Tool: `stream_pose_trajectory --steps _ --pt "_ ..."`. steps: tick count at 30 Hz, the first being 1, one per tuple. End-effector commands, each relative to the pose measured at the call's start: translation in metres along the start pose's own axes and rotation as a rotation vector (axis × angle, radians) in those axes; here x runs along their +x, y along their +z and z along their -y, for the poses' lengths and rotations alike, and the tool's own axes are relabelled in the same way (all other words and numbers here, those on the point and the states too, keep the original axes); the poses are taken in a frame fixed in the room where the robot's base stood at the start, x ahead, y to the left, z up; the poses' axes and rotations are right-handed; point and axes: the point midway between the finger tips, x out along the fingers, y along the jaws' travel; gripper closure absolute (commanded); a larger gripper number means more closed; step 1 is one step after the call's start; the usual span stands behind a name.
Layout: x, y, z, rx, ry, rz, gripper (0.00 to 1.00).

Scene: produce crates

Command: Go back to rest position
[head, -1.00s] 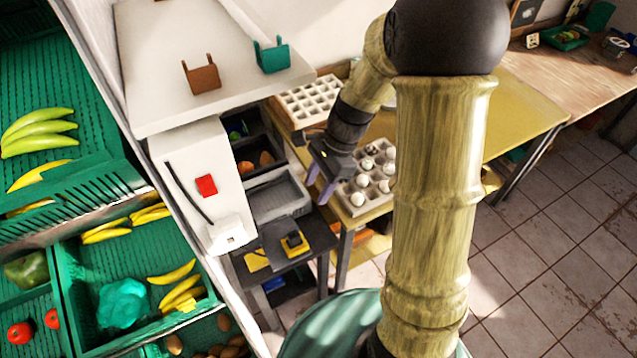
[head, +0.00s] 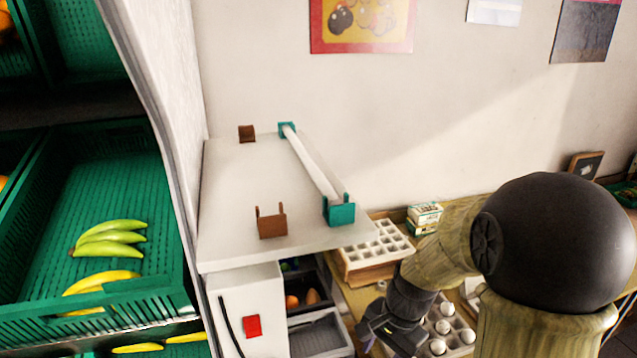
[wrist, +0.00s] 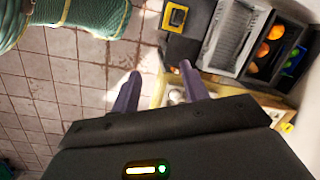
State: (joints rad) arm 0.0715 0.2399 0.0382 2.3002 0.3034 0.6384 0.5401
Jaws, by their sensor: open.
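My gripper (wrist: 158,88) is open and empty in the wrist view, its two purple fingers apart with tiled floor and the edge of a low stand between and beyond them. In the head view my gripper (head: 375,340) is low in the picture, near the left side of the egg tray (head: 464,338). Its fingertips are at or past the bottom edge there. White eggs sit in the tray. My arm covers part of the table and tray.
A white cabinet top (head: 235,200) bears brown and teal brackets with a white rod. An empty egg carton (head: 375,250) stands on the table behind my gripper. Green crates with bananas (head: 110,240) are at the left. Dark bins (head: 318,335) stand left of my gripper.

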Motion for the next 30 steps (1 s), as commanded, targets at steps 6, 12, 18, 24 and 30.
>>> stream_pose_trajectory --steps 6,12,18,24,30 --pt "-0.016 0.012 -0.039 -0.595 0.048 -0.225 0.55" --pt "-0.021 0.016 -0.050 -0.837 0.079 -0.303 0.55" --pt "-0.021 0.016 -0.050 -0.842 0.080 -0.304 0.55" --pt "-0.021 0.016 -0.050 -0.840 0.079 -0.303 0.55" --pt "-0.021 0.016 -0.050 -0.838 0.079 -0.303 0.55"
